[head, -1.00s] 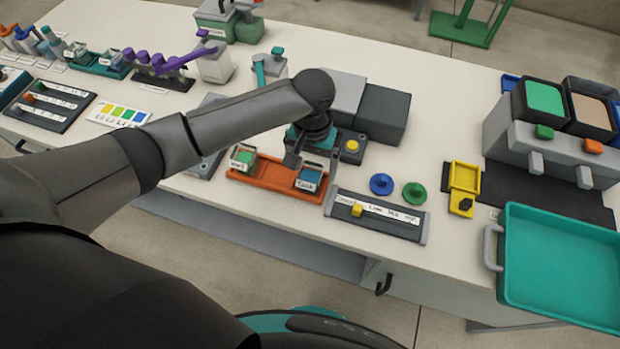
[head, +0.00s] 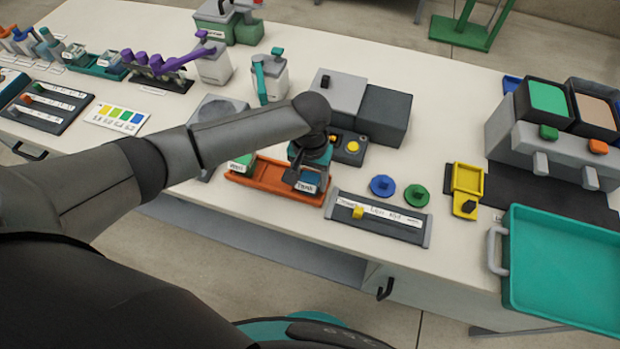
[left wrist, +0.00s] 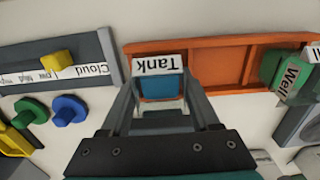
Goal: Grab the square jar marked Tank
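The square jar marked Tank (head: 309,183) stands at the right end of the orange tray (head: 262,187), with blue contents and a white label. It also shows in the left wrist view (left wrist: 160,84), label at the top. My left gripper (head: 303,172) is over this jar, pointing down. In the left wrist view its two fingers (left wrist: 158,100) are spread, one on each side of the jar. I cannot tell whether they touch it. The jar marked Well (left wrist: 289,75), with green contents, stands at the tray's other end. My right gripper is in neither view.
A slider panel with a yellow knob (head: 357,213) lies right of the tray. Blue (head: 382,186) and green (head: 416,195) knobs stand behind it. A grey and dark box (head: 384,115) stands behind the gripper. A teal tray (head: 560,260) is at the far right.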

